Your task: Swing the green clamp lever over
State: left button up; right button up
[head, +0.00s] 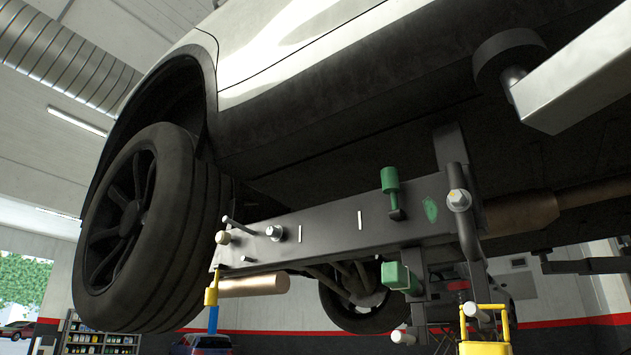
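A green lever handle (390,181) stands upright at the front face of a long dark grey beam (340,232) under the raised car. Its lower end meets a small dark foot on the beam. A separate green block (396,277) sits below the beam, beside a dark bracket. A green smear (430,208) marks the beam's face to the right of the lever. Two short white lines are on the beam to the left of the lever. Neither of my grippers shows in the head view.
The car's wheel (140,230) hangs at the left. A lift arm (580,85) with a round pad reaches in at the upper right.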

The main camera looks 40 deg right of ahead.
aim_at(389, 179)
jog(key=i+j, duration=0.3)
jog(key=i, duration=0.2)
jog(key=i+j, duration=0.35)
jog(key=i+z, duration=0.2)
jog(key=z, duration=0.25)
jog(key=i+z, duration=0.2)
jog(key=z, duration=0.25)
jog(key=i+j+z, duration=0.2)
jog(key=z, duration=0.3)
jog(key=i+z, duration=0.1)
jog(key=z, duration=0.35)
jog(key=i+j+z, duration=0.1)
jog(key=z, duration=0.35)
jog(key=i+j+z, duration=0.1)
jog(key=z, duration=0.4)
jog(key=j+z, duration=0.15)
jog(key=z, duration=0.3)
jog(key=i+j+z, duration=0.1)
jog(key=z, duration=0.35)
jog(key=j+z, duration=0.25)
jog(key=z, duration=0.2)
